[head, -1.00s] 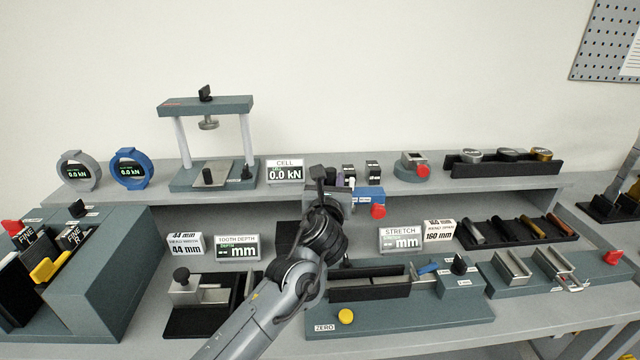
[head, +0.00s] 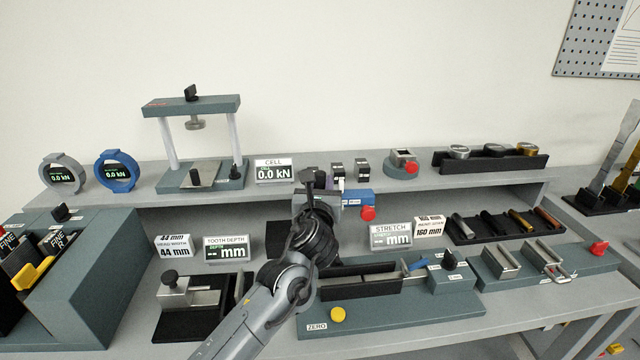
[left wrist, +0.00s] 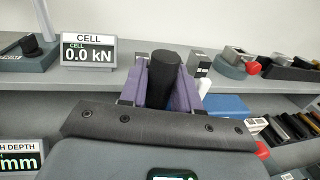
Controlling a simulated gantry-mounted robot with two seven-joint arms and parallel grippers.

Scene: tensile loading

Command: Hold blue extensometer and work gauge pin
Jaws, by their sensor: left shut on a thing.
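The blue extensometer (head: 357,197) is a small blue block at the front of the shelf, with a red knob (head: 368,213) at its right end, perhaps the gauge pin. My left gripper (head: 313,182) is at its left end. In the left wrist view my gripper's purple fingers (left wrist: 166,85) are shut on an upright black post (left wrist: 166,72). The blue block shows behind and to the right (left wrist: 228,106). The post seems to be its handle, but the join is hidden behind my gripper. My right gripper is in no view.
The CELL display (head: 273,171) stands left of my gripper, and small black blocks (head: 362,168) stand behind the extensometer. Below are the STRETCH display (head: 391,237) and a bench fixture (head: 400,305) with a yellow button (head: 338,314). A load frame (head: 190,105) stands left on the shelf.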

